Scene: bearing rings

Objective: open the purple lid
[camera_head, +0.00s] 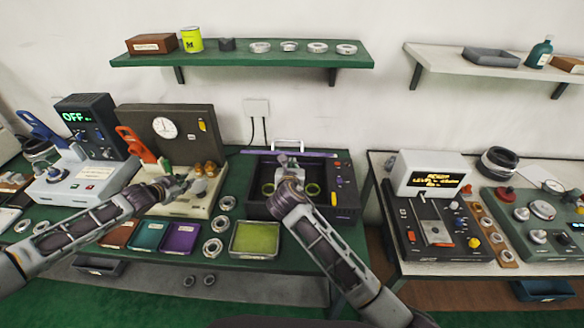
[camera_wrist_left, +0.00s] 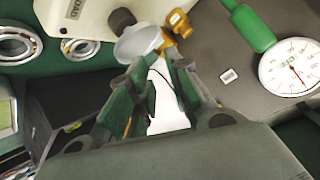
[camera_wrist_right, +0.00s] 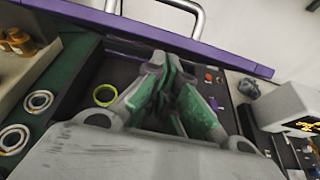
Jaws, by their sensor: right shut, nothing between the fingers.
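The purple lid (camera_head: 300,153) with its silver handle (camera_head: 288,144) is at the back of a dark box (camera_head: 345,203). Only its narrow purple edge shows, and yellow-green rings are visible inside the box, so the lid looks raised. In the right wrist view the purple edge (camera_wrist_right: 215,50) crosses the top, with the handle (camera_wrist_right: 190,12) beyond it. My right gripper (camera_head: 283,160) is shut and empty over the box, just in front of the lid edge; contact cannot be told. My left gripper (camera_head: 184,182) is open and empty near the brass-knobbed cream device (camera_head: 180,207).
Left of the box stand a dark panel with a round gauge (camera_head: 163,128) and several metal rings (camera_head: 220,225). A tray with a green pad (camera_head: 255,239) lies in front. Another table with a control console (camera_head: 440,225) is to the right. A shelf (camera_head: 240,57) hangs above.

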